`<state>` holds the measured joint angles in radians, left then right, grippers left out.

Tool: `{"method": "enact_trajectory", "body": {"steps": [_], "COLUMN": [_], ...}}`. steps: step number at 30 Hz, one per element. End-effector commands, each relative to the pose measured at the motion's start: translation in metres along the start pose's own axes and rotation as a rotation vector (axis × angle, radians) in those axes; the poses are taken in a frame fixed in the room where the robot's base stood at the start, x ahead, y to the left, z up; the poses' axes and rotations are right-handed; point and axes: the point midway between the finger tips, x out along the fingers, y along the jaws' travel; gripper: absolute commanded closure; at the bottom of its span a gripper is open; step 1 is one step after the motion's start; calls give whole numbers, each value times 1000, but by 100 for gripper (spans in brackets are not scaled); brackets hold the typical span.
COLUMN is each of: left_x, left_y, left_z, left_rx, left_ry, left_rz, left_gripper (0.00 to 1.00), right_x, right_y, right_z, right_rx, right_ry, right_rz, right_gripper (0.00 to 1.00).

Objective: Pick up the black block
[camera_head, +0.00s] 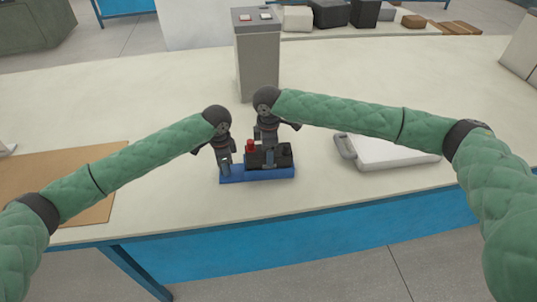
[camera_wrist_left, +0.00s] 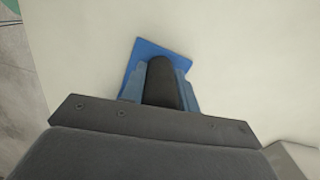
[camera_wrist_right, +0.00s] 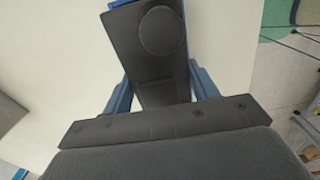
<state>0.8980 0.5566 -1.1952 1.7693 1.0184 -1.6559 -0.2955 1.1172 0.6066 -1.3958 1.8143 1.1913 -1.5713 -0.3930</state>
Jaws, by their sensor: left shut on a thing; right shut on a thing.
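The black block (camera_head: 283,157) is at the right part of a flat blue base (camera_head: 258,174). It also shows in the right wrist view (camera_wrist_right: 150,65), with a round dark disc on its top. My right gripper (camera_head: 266,150) is shut on the black block from above. I cannot tell whether the block touches the base. A red round piece (camera_head: 250,146) stands beside it on the left. My left gripper (camera_head: 224,168) is at the base's left end. In the left wrist view its fingers are shut on a dark rounded piece (camera_wrist_left: 163,83), with the blue base (camera_wrist_left: 148,48) beyond.
A grey pillar box (camera_head: 257,65) with buttons stands behind. Black and white boxes (camera_head: 330,13) stand far back. The pale table is clear around the base.

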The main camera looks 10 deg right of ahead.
Motion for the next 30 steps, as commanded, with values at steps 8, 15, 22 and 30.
{"method": "enact_trajectory", "body": {"steps": [8,15,22,30], "left_x": [0,0,1,1], "left_y": [0,0,1,1], "left_z": [0,0,0,0], "left_rx": [0,0,0,0], "left_ry": [0,-1,-1,-1], "left_rz": [1,1,2,2], "left_gripper": [99,99,99,99], "right_x": [-33,-70,-94,-101], "right_y": [1,1,1,0], "right_z": [-1,-1,0,0], "right_rx": [-1,0,0,0], "right_ry": [3,3,2,2], "right_rz": [4,4,4,3], "right_gripper": [100,100,100,100]}}
